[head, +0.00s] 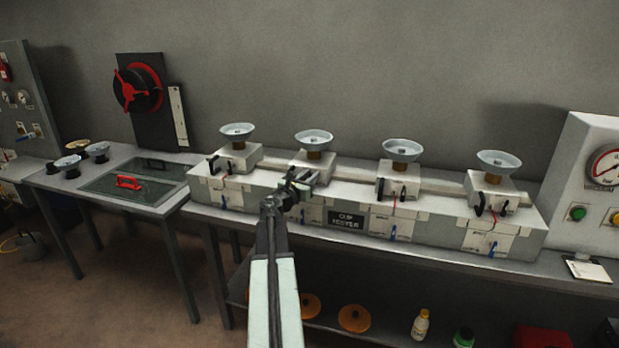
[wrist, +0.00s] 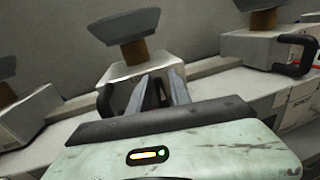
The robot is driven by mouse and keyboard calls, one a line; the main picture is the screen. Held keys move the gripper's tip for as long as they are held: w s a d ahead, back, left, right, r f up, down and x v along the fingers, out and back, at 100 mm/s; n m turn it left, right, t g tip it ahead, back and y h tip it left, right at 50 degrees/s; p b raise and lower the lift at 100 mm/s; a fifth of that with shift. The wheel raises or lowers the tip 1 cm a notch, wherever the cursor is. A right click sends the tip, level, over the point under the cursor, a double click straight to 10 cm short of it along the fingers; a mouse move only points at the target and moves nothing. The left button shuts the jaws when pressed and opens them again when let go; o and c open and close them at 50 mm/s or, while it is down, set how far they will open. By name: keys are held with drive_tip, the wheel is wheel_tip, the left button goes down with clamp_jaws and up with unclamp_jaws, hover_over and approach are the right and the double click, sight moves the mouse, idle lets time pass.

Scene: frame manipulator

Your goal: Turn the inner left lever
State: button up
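The test bench (head: 435,229) has a row of stations, each with a pale dish on a block and a dark curved handle at its front. The inner left station (head: 314,163) is second from the left. Its dark lever (wrist: 104,101) shows left of my fingers in the wrist view; my gripper largely hides it in the head view. My gripper (head: 303,180) is in front of this block, fingers apart. The wrist view shows my gripper (wrist: 160,82) pointing at the block's front. Dark shapes lie between the fingers; I cannot tell whether they touch anything.
The inner right station's handle (head: 381,187) and the outer left handle (head: 213,165) stand on either side. A table with a red-handled hatch (head: 128,182) is at left. A gauge cabinet (head: 585,190) stands at right. Bottles and orange discs (head: 354,318) are below.

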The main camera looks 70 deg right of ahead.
drive_tip(key=shift+a, duration=0.1)
clamp_jaws()
drive_tip(key=shift+m, duration=0.3)
drive_tip(key=shift+s+r+m+y+p, duration=0.1)
drive_tip(key=shift+s+m+y+p, duration=0.2)
drive_tip(key=shift+m+p, duration=0.65)
drive_tip(key=m, duration=0.3)
drive_tip(key=s+m+t+p, duration=0.1)
drive_tip(key=m, duration=0.1)
drive_tip(key=shift+f+m+y, duration=0.25)
drive_tip(key=shift+y, duration=0.15)
drive_tip(key=m, duration=0.2)
drive_tip(key=f+m+t, duration=0.1)
drive_tip(key=m, duration=0.1)
drive_tip(key=shift+s+m, duration=0.2)
drive_tip(key=shift+m, duration=0.1)
drive_tip(key=shift+f+m+t+y, duration=0.15)
drive_tip(key=shift+m+t, duration=0.2)
drive_tip(key=shift+m, duration=0.4)
drive_tip(key=shift+f+m+t+y, duration=0.15)
drive_tip(key=shift+m+t, duration=0.2)
drive_tip(key=shift+m, duration=0.4)
